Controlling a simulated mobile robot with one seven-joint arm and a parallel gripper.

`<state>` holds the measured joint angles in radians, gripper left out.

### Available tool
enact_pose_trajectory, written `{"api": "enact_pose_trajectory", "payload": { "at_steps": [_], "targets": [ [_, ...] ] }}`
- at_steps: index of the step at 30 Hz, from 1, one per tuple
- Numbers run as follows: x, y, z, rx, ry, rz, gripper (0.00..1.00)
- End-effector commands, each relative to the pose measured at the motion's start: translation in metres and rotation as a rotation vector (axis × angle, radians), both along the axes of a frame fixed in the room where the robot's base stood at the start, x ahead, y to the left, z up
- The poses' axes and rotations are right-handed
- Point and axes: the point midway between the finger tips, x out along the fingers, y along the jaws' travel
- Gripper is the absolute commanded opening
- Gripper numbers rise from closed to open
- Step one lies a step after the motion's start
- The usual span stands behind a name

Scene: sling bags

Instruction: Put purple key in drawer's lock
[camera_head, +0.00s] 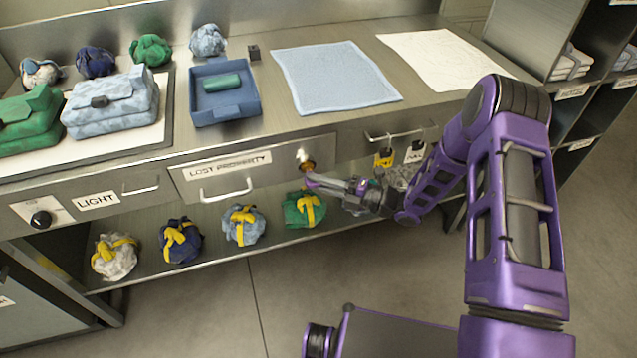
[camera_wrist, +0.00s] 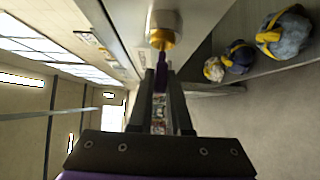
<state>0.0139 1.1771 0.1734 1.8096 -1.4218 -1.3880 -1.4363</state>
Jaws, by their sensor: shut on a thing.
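The LOST PROPERTY drawer (camera_head: 240,175) is closed in the counter front, with a bar handle below its label. Its lock (camera_head: 307,165) is a brass-coloured fitting near the drawer's right end; it also shows in the wrist view (camera_wrist: 162,38). My gripper (camera_head: 322,183) is shut on the purple key (camera_head: 309,181), just in front of and below the lock. In the wrist view the purple key (camera_wrist: 161,68) points up at the lock, its tip at or very near the brass face. I cannot tell whether the tip is inside.
Tied bundles, including a green one (camera_head: 304,209), sit on the shelf below the drawer. Tags hang from a rail (camera_head: 395,136) to the right of the lock. A blue tray (camera_head: 225,92) and a blue cloth (camera_head: 335,78) lie on the counter above. Open floor lies in front.

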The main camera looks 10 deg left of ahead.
Motion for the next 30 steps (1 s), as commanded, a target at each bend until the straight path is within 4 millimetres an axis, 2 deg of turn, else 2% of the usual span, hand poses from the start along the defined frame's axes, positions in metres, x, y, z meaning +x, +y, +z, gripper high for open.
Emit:
{"api": "enact_pose_trajectory", "payload": {
  "at_steps": [25,26,30],
  "targets": [
    [0.0039,0.0023,0.0001,0.000,-0.001,-0.001,0.00],
    [0.0040,0.0023,0.0001,0.000,-0.001,-0.001,0.20],
    [0.0038,0.0023,0.0001,0.000,-0.001,-0.001,0.45]
  ]
}}
